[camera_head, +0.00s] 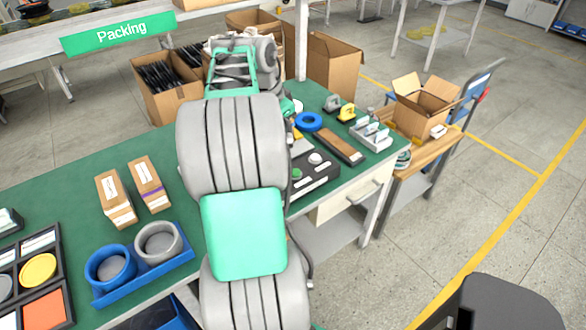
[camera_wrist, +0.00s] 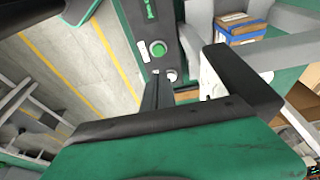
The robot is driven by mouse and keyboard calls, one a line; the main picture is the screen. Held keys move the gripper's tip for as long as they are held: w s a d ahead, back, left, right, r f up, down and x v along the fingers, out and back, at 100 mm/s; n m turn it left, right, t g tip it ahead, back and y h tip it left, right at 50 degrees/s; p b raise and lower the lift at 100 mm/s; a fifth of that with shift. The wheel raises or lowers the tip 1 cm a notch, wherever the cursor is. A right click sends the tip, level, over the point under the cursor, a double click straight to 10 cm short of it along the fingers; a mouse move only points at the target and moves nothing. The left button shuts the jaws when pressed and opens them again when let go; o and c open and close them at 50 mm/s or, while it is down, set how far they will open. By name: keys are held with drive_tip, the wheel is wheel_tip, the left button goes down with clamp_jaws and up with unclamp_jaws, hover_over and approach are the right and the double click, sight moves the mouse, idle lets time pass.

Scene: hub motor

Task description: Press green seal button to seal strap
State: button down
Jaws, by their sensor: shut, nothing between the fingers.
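The green seal button (camera_wrist: 158,48) is a round green cap in a pale ring on a dark control panel (camera_wrist: 137,20) in the wrist view. A white round button (camera_wrist: 171,75) sits just below it. In the head view the green button (camera_head: 297,173) shows beside my arm, on the panel on the green bench. My gripper (camera_wrist: 160,78) is shut and empty; its dark fingers show below the green button, close to the white one. I cannot tell whether they touch the panel. In the head view my arm hides the fingertips. I cannot make out the strap.
The green bench (camera_head: 75,185) carries small cartons (camera_head: 116,199), a blue tray (camera_head: 145,276) with two rings, a blue tape roll (camera_head: 308,121) and a grey holder (camera_head: 371,133) near the panel. Open cardboard boxes (camera_head: 335,68) stand behind.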

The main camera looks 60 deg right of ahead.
sight(294, 173)
drive_tip(key=x, duration=0.9)
drive_tip(key=a+p+x, duration=0.1)
drive_tip(key=x, duration=0.3)
drive_tip(key=shift+w+f, duration=0.35)
drive_tip(key=shift+f, duration=0.1)
drive_tip(key=shift+f, duration=0.15)
drive_tip(key=shift+f+b, duration=0.95)
drive_tip(key=shift+b, duration=0.1)
drive_tip(key=shift+s+a, duration=0.15)
drive_tip(key=shift+f, duration=0.2)
drive_tip(key=r+p, duration=0.1)
drive_tip(key=r, duration=0.1)
drive_tip(key=r+p, duration=0.2)
drive_tip(key=r, duration=0.1)
drive_tip(key=shift+d+r, duration=0.1)
drive_tip(key=shift+d, duration=0.1)
drive_tip(key=p+v, duration=0.1)
drive_tip(key=v, duration=1.9)
drive_tip(key=shift+d+r, duration=0.15)
